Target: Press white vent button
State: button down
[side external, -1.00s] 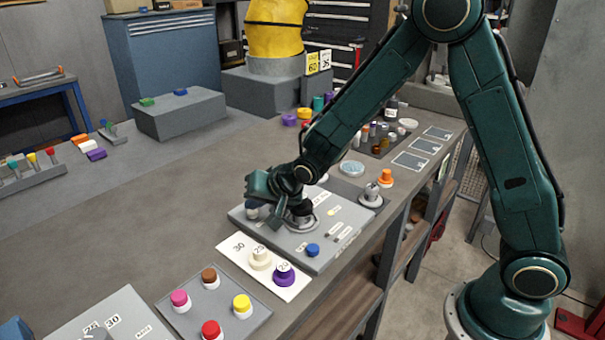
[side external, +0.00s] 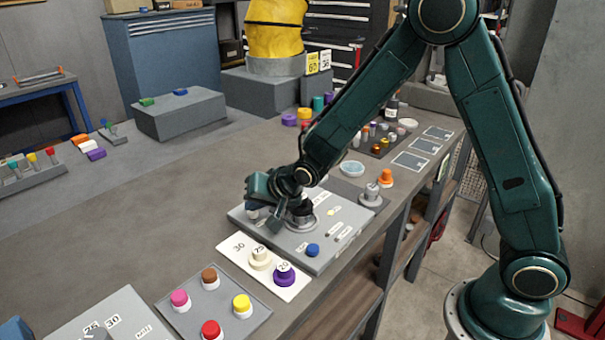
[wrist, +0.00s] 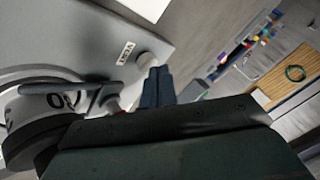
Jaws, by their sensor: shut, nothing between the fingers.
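In the wrist view a round off-white button (wrist: 146,61) sits on the grey panel beside a label reading VENT (wrist: 125,53). My gripper (wrist: 160,72) is shut and empty, with its dark fingertips right at the button's edge. I cannot tell whether they touch it. In the side view my gripper (side external: 273,224) points down over the left part of the grey control panel (side external: 319,264). The vent button cannot be made out there.
The panel also bears a blue button (side external: 313,250) and a large dial, seen close in the wrist view (wrist: 45,105). A white plate (side external: 292,293) with cream and purple knobs lies in front. A grey plate (side external: 225,318) with several coloured buttons is nearer.

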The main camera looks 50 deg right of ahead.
aim_at(257, 220)
jog(key=shift+s+d+f, duration=0.1)
jog(key=shift+s+f, duration=0.1)
jog(key=shift+f, duration=0.35)
dwell(0.4)
jog(key=shift+r, duration=1.05)
jog(key=shift+w+r, duration=0.1)
notch_tip(257, 220, up, 5)
dwell(0.4)
dwell(0.6)
